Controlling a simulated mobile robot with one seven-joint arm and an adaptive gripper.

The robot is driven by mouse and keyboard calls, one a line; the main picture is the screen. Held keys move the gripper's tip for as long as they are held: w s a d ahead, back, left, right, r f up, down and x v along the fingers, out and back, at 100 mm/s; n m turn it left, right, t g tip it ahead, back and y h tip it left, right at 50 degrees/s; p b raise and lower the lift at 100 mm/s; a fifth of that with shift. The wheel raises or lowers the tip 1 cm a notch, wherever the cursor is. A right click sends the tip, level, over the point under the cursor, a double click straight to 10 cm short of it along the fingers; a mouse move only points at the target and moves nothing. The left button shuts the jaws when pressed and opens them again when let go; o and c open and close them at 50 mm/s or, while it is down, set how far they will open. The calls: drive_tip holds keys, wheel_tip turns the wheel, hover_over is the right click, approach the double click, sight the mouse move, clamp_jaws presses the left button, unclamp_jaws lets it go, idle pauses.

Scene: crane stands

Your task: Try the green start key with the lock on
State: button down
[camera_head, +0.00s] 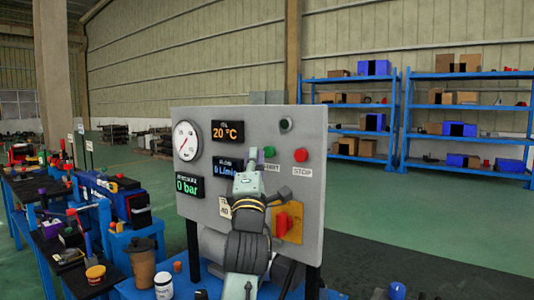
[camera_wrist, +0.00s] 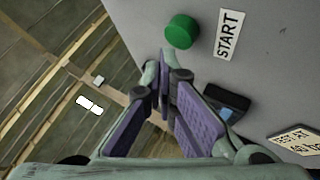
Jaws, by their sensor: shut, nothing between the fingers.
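The green start key (camera_head: 269,151) is a round button on the grey panel (camera_head: 250,120), partly beside my gripper's fingers in the head view. In the wrist view the green start key (camera_wrist: 182,31) stands out from the panel beside the START label (camera_wrist: 229,33). My gripper (camera_wrist: 164,62) is shut and empty, its fingertips close to the key's lower left side in that view; I see no clear contact. My gripper also shows in the head view (camera_head: 254,158). A red rotary handle (camera_head: 283,221) on a yellow plate (camera_head: 297,228), perhaps the lock, is partly hidden by my arm.
A red stop button (camera_head: 300,154) sits right of the start key. A dark lamp (camera_head: 286,124) is above. A gauge (camera_head: 187,141) and displays reading 20 °C and 0 bar are at left. A brown pot (camera_head: 143,265) and a white jar (camera_head: 163,285) stand below the panel.

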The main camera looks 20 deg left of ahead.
drive_tip(key=shift+w, duration=0.15)
idle(0.8)
drive_tip(key=shift+w+d, duration=0.15)
drive_tip(key=shift+w, duration=0.1)
drive_tip(key=shift+w+d+p, duration=0.2)
drive_tip(key=shift+w+p, duration=0.1)
drive_tip(key=shift+w, duration=0.2)
idle(0.9)
drive_tip(key=shift+s, duration=0.1)
drive_tip(key=shift+s+a, duration=0.3)
drive_tip(key=shift+s, duration=0.45)
drive_tip(key=shift+s, duration=0.1)
drive_tip(key=shift+s+a, duration=0.3)
drive_tip(key=shift+s, duration=0.45)
drive_tip(key=shift+s+a, duration=0.3)
drive_tip(key=shift+s, duration=0.5)
drive_tip(key=shift+s+a, duration=0.3)
drive_tip(key=shift+s, duration=0.45)
